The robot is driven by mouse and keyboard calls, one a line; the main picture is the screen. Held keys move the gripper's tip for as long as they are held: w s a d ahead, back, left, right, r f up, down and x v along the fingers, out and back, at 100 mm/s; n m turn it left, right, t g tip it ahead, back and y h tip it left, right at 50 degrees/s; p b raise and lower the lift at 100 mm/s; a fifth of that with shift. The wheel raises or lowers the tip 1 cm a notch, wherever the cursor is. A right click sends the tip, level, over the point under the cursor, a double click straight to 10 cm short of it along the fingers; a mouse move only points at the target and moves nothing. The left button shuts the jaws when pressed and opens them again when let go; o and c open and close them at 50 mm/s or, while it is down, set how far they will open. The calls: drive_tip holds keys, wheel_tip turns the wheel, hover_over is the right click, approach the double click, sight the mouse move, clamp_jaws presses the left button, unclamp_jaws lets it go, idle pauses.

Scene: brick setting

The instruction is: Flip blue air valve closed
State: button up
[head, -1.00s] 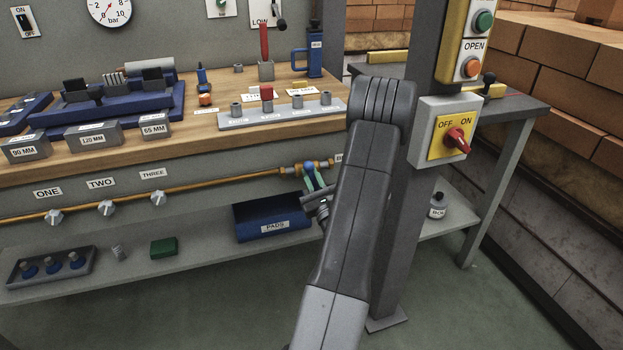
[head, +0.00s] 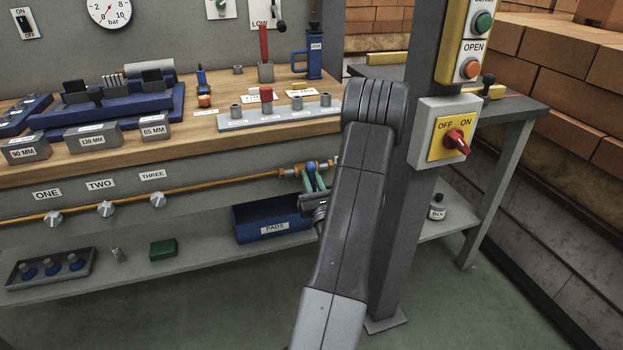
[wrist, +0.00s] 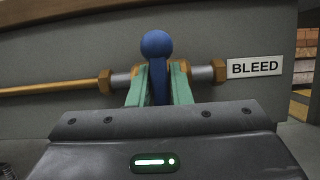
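The blue air valve has a lever (wrist: 156,44) with a round ball end, standing upright on a brass-coloured pipe. In the head view its blue top (head: 312,167) shows at the right end of the pipe, below the bench edge. My gripper (wrist: 158,80) has green fingers, one on each side of the lever's stem. They look closed against it, with no clear gap. In the head view my gripper (head: 314,181) is at the valve, and my arm partly hides it. The valve's lower body is hidden behind the gripper housing.
A BLEED label (wrist: 254,67) is right of the valve. A blue PADS bin (head: 272,220) sits on the shelf below it. A grey post (head: 404,225) with a red OFF/ON switch (head: 457,141) stands close right of my arm. Three silver knobs sit along the pipe to the left.

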drive_tip(key=o, duration=0.3)
drive_tip(key=v, duration=1.4)
drive_tip(key=shift+w+a+r, duration=0.1)
drive_tip(key=shift+w+r, duration=0.05)
drive_tip(key=x, duration=1.3)
drive_tip(key=shift+w+r, duration=0.1)
drive_tip(key=shift+w, duration=0.25)
